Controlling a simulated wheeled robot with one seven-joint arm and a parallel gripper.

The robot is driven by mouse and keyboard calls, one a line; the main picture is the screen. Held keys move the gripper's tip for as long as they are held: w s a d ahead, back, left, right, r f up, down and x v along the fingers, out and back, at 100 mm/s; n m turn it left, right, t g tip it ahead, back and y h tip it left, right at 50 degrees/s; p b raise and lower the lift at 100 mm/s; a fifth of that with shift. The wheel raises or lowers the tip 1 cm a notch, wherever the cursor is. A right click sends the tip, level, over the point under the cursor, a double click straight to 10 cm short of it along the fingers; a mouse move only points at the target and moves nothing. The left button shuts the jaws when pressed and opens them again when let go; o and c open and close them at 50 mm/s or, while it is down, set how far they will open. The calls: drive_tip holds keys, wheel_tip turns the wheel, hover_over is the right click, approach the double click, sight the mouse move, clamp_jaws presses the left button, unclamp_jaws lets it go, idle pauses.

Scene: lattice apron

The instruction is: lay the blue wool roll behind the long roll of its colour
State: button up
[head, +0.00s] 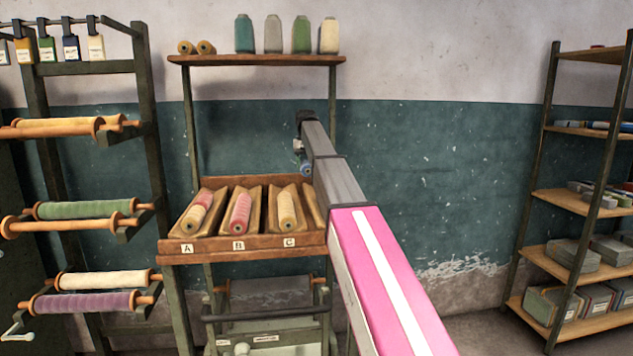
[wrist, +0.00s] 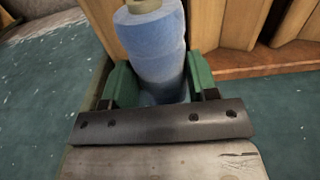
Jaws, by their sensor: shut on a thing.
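The blue wool roll (wrist: 155,50) is between the green fingers of my gripper (wrist: 160,84) in the wrist view, and the gripper is shut on it. In the head view a small blue part of the roll (head: 306,168) shows beside my arm, above the right end of the sloped wooden rack (head: 210,248). Trough A holds a pinkish roll (head: 198,212), trough B a red-pink roll (head: 240,213), and trough C a cream-yellow roll (head: 287,209). A further trough (head: 314,207) right of C is mostly hidden by my arm. I see no long blue roll.
A stand at left carries long rolls, including green (head: 85,210), cream (head: 105,280) and purple (head: 85,303). A top shelf (head: 255,60) holds several cones and two small rolls. Shelving (head: 575,200) stands at right. The wall between is clear.

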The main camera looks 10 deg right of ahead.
drive_tip(key=d+f, duration=0.1)
drive_tip(key=d, duration=0.2)
drive_tip(key=d+f, duration=0.1)
drive_tip(key=shift+s+d+f, duration=0.15)
drive_tip(key=shift+f, duration=2.2)
drive_tip(key=shift+f, duration=0.3)
drive_tip(key=o, duration=1.1)
